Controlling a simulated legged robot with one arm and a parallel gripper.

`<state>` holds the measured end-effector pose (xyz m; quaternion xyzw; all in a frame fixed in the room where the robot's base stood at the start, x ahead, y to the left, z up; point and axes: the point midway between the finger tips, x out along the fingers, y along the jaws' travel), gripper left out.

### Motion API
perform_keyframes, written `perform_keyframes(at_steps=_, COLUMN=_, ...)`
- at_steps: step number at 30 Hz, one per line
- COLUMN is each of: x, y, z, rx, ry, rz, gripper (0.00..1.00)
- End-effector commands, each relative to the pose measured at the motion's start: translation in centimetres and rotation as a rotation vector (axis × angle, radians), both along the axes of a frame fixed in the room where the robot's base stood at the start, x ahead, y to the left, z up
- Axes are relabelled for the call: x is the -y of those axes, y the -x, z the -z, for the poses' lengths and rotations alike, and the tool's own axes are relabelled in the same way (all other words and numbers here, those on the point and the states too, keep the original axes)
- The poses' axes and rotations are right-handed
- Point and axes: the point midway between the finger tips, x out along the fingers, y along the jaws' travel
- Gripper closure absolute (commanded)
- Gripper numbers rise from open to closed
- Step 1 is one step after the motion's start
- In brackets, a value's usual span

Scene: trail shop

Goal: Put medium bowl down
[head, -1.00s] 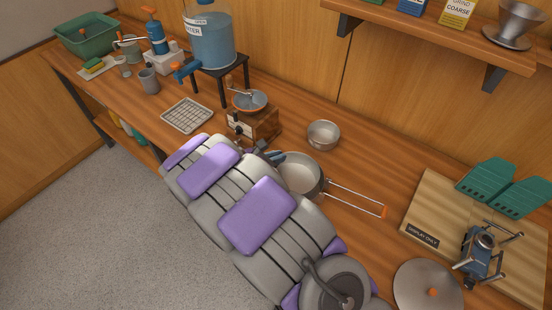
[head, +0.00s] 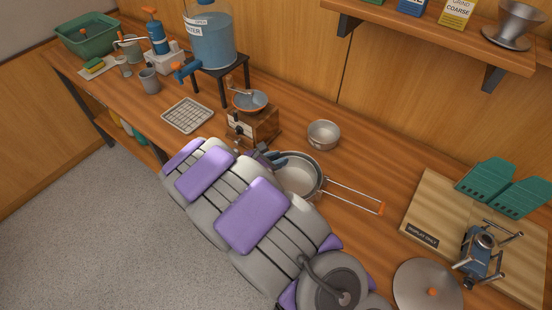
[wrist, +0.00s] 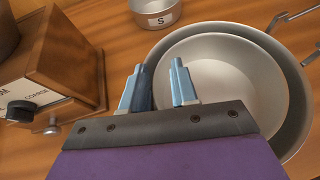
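The medium bowl (wrist: 225,80) is a plain metal bowl. It sits upright inside the larger pan (wrist: 300,125), with the pan's rim showing around it. In the head view the bowl (head: 297,178) also shows within the pan (head: 318,187), whose wire handle points right. My gripper (wrist: 158,80) is at the bowl's left edge, with its blue fingers apart, one inside the rim and one outside. No firm contact with the wall is visible. In the head view my gripper (head: 270,158) is partly hidden by my arm. The bowl's base is hidden.
A small bowl marked S (wrist: 157,15) stands behind the pan. The wooden grinder (head: 255,125) stands close on the left. A lid (head: 428,287) and a board (head: 430,205) with a blue stove (head: 482,255) lie to the right. A wire rack (head: 187,116) lies left.

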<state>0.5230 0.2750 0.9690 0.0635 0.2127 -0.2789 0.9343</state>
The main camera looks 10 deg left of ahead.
Motion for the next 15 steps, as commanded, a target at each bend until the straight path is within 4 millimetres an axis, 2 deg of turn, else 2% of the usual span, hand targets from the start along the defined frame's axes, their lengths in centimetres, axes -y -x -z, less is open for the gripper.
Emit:
perform_keyframes(at_steps=10, x=0.0, y=0.0, z=-0.1, rx=0.0, ry=0.0, rz=-0.001, gripper=0.65)
perform_keyframes(at_steps=15, x=-0.1, y=0.0, z=-1.2, rx=0.0, ry=-0.002, rz=0.0, gripper=0.65)
